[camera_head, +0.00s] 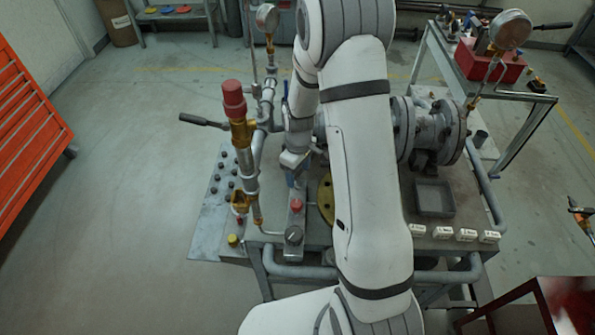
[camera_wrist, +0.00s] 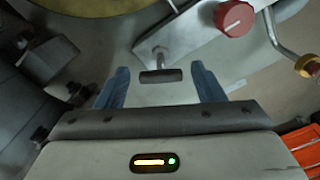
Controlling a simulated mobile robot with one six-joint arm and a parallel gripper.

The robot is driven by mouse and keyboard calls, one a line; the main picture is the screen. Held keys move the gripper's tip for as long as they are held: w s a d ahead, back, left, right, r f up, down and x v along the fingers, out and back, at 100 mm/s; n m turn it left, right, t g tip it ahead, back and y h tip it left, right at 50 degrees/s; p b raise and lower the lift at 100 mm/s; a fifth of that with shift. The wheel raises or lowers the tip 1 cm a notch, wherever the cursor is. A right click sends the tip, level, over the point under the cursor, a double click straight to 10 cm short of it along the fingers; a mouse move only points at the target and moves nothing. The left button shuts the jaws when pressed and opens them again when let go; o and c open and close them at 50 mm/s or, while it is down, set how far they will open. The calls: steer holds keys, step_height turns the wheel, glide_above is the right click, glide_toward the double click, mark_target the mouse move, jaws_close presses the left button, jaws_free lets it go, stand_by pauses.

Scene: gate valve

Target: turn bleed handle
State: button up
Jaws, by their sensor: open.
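A small dark bar handle (camera_wrist: 160,76) on a short metal stem shows in the wrist view, and I take it to be the bleed handle. It juts from the edge of a grey plate (camera_wrist: 190,40). My gripper (camera_wrist: 160,70) is open, with one blue finger on each side of the bar and a gap at both ends. I cannot tell whether the fingers reach its depth. In the head view my gripper (camera_head: 292,178) points down behind the grey control block, and the handle cannot be made out there.
A red knob (camera_wrist: 235,18) is close by on the plate; it also shows in the head view (camera_head: 297,205). A red-capped pipe (camera_head: 234,100) stands left of my arm. The flanged valve body (camera_head: 425,130) is right.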

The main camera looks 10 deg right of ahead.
steer(key=shift+f, duration=0.5)
steer(key=shift+a+r, duration=0.1)
steer(key=c, duration=1)
